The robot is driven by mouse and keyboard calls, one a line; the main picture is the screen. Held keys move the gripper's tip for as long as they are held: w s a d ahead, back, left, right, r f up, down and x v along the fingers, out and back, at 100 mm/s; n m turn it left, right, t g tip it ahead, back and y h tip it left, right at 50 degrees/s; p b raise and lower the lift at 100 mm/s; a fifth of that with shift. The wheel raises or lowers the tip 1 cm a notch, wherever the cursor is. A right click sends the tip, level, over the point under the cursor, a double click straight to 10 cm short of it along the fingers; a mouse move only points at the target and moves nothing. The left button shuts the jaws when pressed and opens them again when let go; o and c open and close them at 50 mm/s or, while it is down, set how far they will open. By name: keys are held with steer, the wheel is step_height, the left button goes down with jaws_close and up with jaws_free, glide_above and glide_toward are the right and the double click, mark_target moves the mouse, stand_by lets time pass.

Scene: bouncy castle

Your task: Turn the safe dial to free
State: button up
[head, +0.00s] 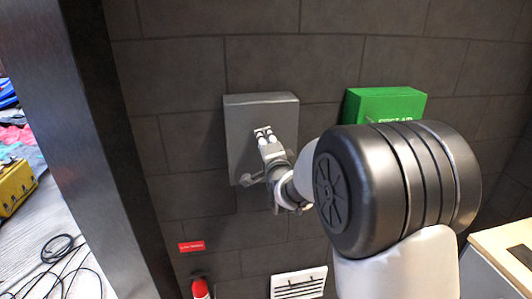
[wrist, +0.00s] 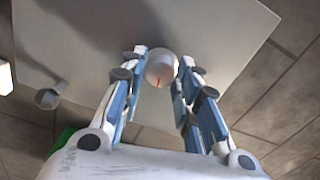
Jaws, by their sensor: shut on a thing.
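The safe is a grey box (head: 250,107) fixed to the dark block wall, and its pale front face (wrist: 90,35) fills much of the wrist view. The safe dial (wrist: 161,68) is a round white knob with a short red mark on the side nearest the camera. My gripper (head: 264,132) reaches the safe's front. In the wrist view its two fingers stand on either side of the dial and are shut on it. In the head view the gripper hides the dial. No lettering for free is legible. A small grey round-ended part (wrist: 47,98) shows left of the fingers.
A green first aid box (head: 385,103) hangs to the right of the safe, partly behind my arm. Below are a red sign (head: 191,247), a red extinguisher (head: 200,289) and a white vent (head: 298,284). A wooden-topped cabinet (head: 500,240) stands at lower right; cables (head: 62,265) lie at left.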

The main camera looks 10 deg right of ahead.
steer(key=shift+m+b, duration=1)
steer(key=shift+m, duration=0.2)
steer(key=shift+r, duration=0.1)
steer(key=o, duration=1.1)
steer(key=shift+s, duration=0.1)
steer(key=s, duration=1.1)
steer(key=shift+s, duration=0.4)
